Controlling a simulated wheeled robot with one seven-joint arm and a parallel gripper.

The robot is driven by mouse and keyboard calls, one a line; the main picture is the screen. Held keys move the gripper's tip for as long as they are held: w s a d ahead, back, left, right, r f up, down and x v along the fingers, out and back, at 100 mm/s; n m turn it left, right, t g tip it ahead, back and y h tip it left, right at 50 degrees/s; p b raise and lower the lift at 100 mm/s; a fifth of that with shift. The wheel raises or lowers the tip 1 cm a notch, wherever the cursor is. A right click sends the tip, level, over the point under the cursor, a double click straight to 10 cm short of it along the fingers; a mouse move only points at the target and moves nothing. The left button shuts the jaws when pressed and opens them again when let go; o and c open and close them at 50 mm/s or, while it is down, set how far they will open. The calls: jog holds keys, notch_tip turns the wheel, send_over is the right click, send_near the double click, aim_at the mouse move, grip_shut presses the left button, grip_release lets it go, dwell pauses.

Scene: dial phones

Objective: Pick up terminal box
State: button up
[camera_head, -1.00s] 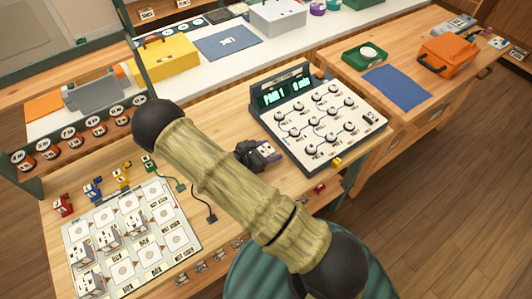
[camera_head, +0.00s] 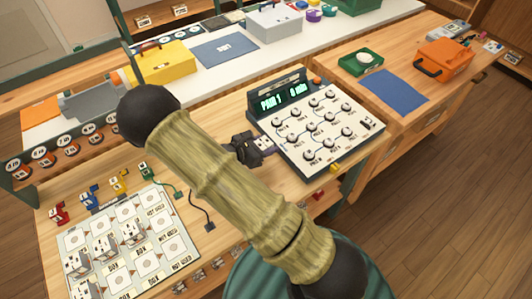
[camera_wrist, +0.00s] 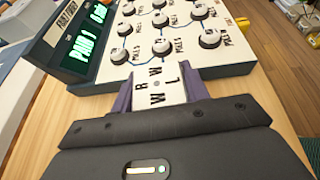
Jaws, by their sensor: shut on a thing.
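The terminal box, a small white block with black letters, shows in the wrist view (camera_wrist: 160,88) between the purple fingers of my gripper (camera_wrist: 158,92). My gripper is shut on it. In the head view my dark gripper (camera_head: 246,148) is at the left edge of the sloped dial panel, with the white box (camera_head: 264,142) at its tip. The box's far end appears close to the panel's near edge; I cannot tell whether they touch. The box's underside is hidden.
A board with several white boxes (camera_head: 130,236) lies at lower left. Loose cable leads (camera_head: 201,207) lie between. An orange case (camera_head: 443,54) and blue mat (camera_head: 395,91) are at right.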

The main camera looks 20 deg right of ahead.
aim_at(266, 141)
jog(key=shift+r, duration=1.6)
